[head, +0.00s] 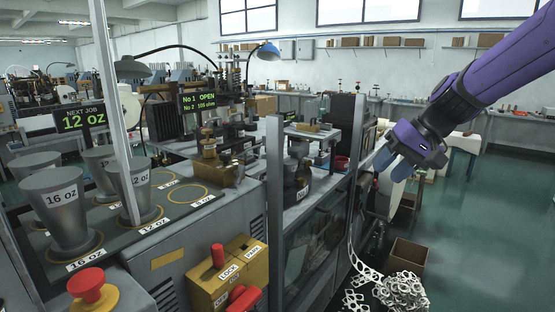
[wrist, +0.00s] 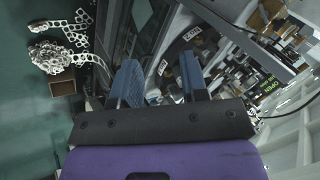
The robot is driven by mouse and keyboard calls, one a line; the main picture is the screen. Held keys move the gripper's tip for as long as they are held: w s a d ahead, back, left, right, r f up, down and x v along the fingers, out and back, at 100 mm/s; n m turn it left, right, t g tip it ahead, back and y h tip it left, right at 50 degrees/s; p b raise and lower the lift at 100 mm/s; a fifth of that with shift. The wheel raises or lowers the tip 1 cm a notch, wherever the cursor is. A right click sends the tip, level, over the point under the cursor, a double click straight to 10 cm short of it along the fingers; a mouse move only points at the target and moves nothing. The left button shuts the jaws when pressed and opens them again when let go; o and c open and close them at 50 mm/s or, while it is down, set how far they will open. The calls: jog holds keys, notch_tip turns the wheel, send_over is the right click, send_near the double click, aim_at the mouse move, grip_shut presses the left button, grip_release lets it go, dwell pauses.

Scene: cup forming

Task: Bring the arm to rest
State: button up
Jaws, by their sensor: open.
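My purple arm (head: 495,75) reaches in from the upper right in the head view. My gripper (head: 391,168) hangs at its end, right of the machine's framed front and above the floor side. In the wrist view my gripper (wrist: 158,80) shows two blue fingers set apart, with nothing between them. Behind the fingers the machine's frame and guard panel show. The fingers look clear of the frame, though the exact gap cannot be told.
Grey forming cups, one marked 16 oz (head: 66,208), stand on the left deck. A yellow lock box (head: 228,278) with red handles is in front. A scrap pile (head: 402,290) and cardboard box (head: 407,255) lie on the floor. Green floor (head: 500,230) is free at right.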

jog(key=s+d+r+t+h, duration=0.1)
jog(key=s+d+h, duration=0.2)
jog(key=s, duration=0.9)
jog(key=s+d+r+t+h, duration=0.1)
jog(key=s+d+h, duration=0.2)
jog(key=s, duration=0.9)
jog(key=shift+s+d+r+t, duration=0.15)
jog(key=shift+d+t, duration=0.2)
jog(key=shift+t, duration=0.05)
